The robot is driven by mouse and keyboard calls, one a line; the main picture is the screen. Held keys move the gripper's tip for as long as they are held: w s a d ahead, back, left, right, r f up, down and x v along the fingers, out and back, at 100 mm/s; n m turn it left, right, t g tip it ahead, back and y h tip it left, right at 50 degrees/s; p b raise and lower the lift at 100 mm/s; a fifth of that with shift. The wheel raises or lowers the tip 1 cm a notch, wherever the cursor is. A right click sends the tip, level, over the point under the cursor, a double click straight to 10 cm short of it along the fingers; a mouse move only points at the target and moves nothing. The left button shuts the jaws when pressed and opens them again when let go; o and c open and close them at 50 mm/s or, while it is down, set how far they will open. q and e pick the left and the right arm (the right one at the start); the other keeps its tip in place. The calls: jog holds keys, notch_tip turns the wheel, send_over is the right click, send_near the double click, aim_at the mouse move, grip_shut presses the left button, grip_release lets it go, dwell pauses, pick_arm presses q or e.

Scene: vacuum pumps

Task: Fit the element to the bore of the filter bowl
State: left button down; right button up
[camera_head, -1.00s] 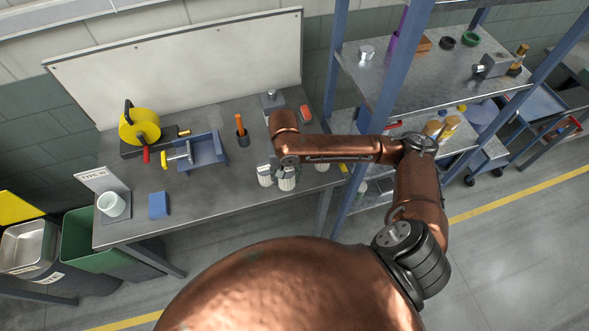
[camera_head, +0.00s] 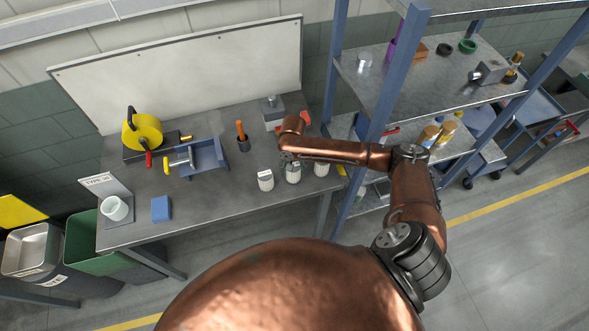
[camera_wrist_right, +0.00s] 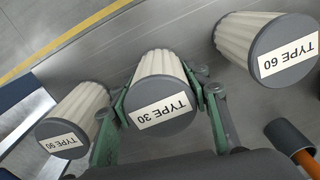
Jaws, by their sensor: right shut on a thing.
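Three pleated white elements with grey caps stand in a row near the table's front edge. In the right wrist view their caps read TYPE 90 (camera_wrist_right: 75,120), TYPE 30 (camera_wrist_right: 160,95) and TYPE 60 (camera_wrist_right: 262,50). My right gripper (camera_wrist_right: 165,110) has its green fingers on both sides of the TYPE 30 element and is shut on it. In the head view this is the middle element (camera_head: 293,175), below my right gripper (camera_head: 291,164). The filter bowl, a pale open cup (camera_head: 114,208), stands at the table's left end. My left gripper is out of view.
A sign (camera_head: 104,186) stands behind the bowl. A blue block (camera_head: 160,208), a blue vise-like fixture (camera_head: 208,156), a yellow pump-like unit (camera_head: 143,134) and an orange-handled tool in a holder (camera_head: 241,136) are on the table (camera_head: 215,200). A shelf rack (camera_head: 385,75) stands right.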

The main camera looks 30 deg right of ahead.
jog(key=shift+f, duration=0.2)
jog(key=shift+f, duration=0.15)
jog(key=o, duration=1.2)
